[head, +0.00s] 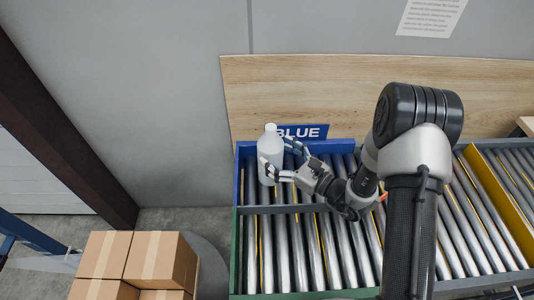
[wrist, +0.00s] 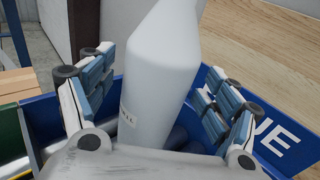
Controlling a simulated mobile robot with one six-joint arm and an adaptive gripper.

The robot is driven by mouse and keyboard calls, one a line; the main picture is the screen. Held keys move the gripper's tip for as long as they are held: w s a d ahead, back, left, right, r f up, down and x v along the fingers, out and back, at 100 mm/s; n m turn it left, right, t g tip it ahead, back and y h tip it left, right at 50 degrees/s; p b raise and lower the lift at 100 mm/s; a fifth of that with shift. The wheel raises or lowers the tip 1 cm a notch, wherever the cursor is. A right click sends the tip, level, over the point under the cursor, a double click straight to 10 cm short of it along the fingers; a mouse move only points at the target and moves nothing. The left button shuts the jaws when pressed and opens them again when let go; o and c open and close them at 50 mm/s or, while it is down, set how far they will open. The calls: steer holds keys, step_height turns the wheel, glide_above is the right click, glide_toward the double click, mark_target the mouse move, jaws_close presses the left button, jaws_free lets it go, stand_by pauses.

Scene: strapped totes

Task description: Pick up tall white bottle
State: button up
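The tall white bottle (head: 270,155) stands upright in the blue-walled section at the left end of the roller conveyor. My gripper (head: 279,158) is at the bottle's right side in the head view, with its fingers reaching around it. In the wrist view the bottle (wrist: 160,75) rises between the two spread fingers, and a small label shows low on it. The left finger pad stands apart from the bottle, and a gap also shows at the right finger. My gripper is open around the bottle. The bottle's base is hidden in the wrist view.
A blue sign reading BLUE (head: 302,132) is on the back wall of the section, before a wooden panel (head: 300,85). Metal rollers (head: 300,250) run to the right, with a yellow divider (head: 490,190). Cardboard boxes (head: 135,260) stand at lower left.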

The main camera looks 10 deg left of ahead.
mark_target(261, 142)
steer(key=shift+w+a+f, duration=0.2)
steer(key=shift+w+f, duration=0.1)
steer(key=shift+w+a+r, duration=0.15)
steer(key=shift+w+a, duration=0.1)
steer(key=shift+a, duration=0.35)
steer(key=b+x, duration=0.1)
steer(key=x, duration=0.4)
steer(key=shift+a, duration=0.25)
steer(key=shift+r, duration=0.1)
jaws_close()
stand_by(0.4)
steer(key=shift+w+r, duration=0.1)
